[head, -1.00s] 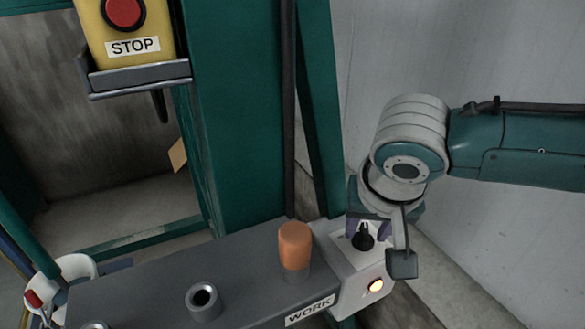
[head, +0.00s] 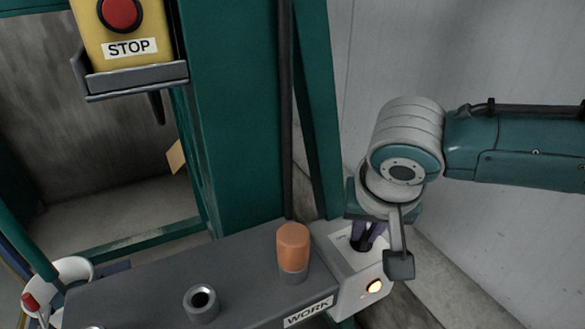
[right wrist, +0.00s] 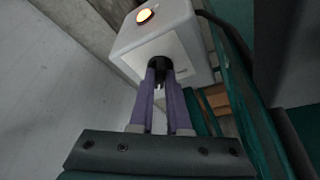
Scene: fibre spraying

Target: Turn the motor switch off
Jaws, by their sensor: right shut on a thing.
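The motor switch is a black knob (right wrist: 159,64) on the top face of a pale switch box (head: 350,268) at the right end of the grey bench. An amber lamp (head: 375,286) on the box's front is lit; it also shows in the right wrist view (right wrist: 144,15). My right gripper (head: 368,236) comes down from above onto the knob. In the right wrist view its purple fingers (right wrist: 161,75) are shut on the knob, one on each side, and cover part of it. The knob's exact angle is hidden. My left gripper is not in view.
An orange cylinder (head: 293,247) stands upright on the grey bench (head: 245,265), left of the box. An empty round socket (head: 201,303) is further left. A yellow STOP box (head: 125,45) hangs by the green post (head: 235,120). A grey wall stands at the right.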

